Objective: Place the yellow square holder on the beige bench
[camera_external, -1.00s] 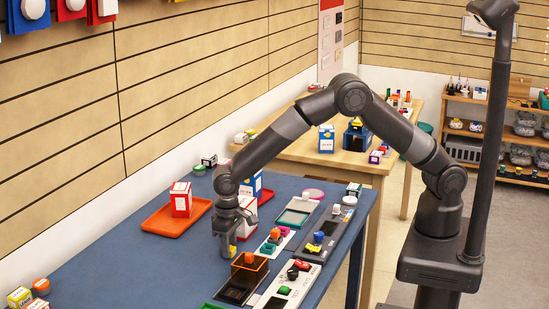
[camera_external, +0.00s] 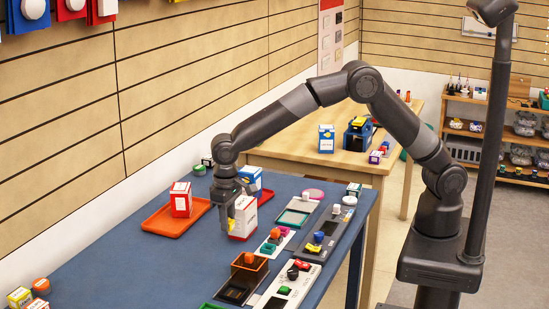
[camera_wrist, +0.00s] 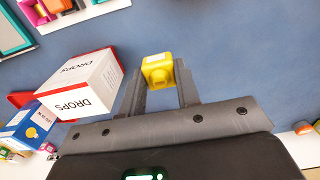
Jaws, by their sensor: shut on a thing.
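The yellow square holder (camera_wrist: 158,70) is small and blocky, with a round feature on the face toward the wrist camera. My gripper (camera_wrist: 160,82) is shut on it, one finger on each side. In the external view my gripper (camera_external: 228,220) points down above the blue table (camera_external: 140,268), and the holder (camera_external: 231,225) shows only as a small yellow patch. The holder appears raised off the table. The beige bench (camera_external: 285,150) is the light wooden one behind the blue table, away from my gripper.
A red-and-white DROPS box (camera_wrist: 85,82) stands close beside my gripper. An orange tray (camera_external: 160,222) with a red-and-white box (camera_external: 181,200) lies to the left. A blue box (camera_external: 326,139) and a blue-and-yellow item (camera_external: 357,134) stand on the bench.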

